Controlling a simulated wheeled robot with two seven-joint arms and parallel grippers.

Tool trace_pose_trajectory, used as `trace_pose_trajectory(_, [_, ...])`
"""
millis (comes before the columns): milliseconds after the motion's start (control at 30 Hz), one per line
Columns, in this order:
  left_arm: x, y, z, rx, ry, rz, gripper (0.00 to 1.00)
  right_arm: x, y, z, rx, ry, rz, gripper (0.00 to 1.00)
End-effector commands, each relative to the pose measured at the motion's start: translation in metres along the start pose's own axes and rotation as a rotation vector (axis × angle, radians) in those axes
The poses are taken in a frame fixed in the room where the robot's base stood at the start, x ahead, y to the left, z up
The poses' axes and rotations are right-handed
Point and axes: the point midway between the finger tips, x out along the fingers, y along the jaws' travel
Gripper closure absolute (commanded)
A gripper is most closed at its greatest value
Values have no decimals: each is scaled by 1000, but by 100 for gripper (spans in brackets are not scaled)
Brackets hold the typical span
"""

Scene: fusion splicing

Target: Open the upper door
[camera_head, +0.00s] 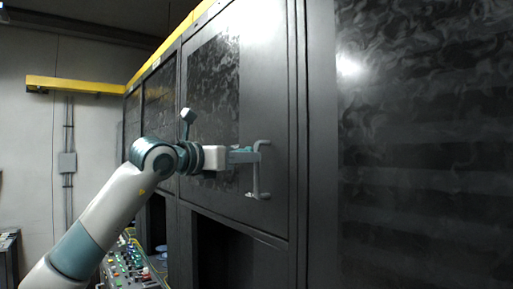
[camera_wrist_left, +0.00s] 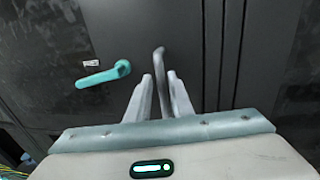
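The upper door (camera_head: 262,80) is a dark cabinet panel with a mottled window, and it looks closed in its frame. It also shows in the left wrist view (camera_wrist_left: 140,25). A grey bar handle (camera_head: 256,178) stands out from its right side. My left gripper (camera_head: 258,156) reaches this handle from the left. In the left wrist view the bar (camera_wrist_left: 160,62) runs between the two fingertips (camera_wrist_left: 160,76). Whether both fingers press on it is unclear. A teal lever (camera_wrist_left: 104,75) lies left of the fingers, apart from them. My right gripper is out of view.
A dark opening (camera_head: 225,250) lies below the door. A control panel with lit buttons (camera_head: 128,264) stands at the lower left behind my arm. A large dark panel (camera_head: 420,150) fills the right. A yellow beam (camera_head: 75,86) crosses the back wall.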

Motion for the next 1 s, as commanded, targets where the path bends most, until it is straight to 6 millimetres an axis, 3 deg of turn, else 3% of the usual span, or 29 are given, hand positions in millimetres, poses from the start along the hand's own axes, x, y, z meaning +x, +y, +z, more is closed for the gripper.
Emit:
trace_pose_trajectory(33, [9,0,4,-3,1,-1,80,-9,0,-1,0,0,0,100])
trace_pose_trajectory(300, [37,0,1,-2,1,0,80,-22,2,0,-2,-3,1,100])
trace_pose_trajectory(700, [42,0,0,0,-1,0,80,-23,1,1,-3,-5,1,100])
trace_pose_trajectory(800, [42,0,0,0,-1,0,100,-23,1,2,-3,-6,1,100])
trace_pose_trajectory(1000, [42,0,0,0,-1,0,100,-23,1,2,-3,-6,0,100])
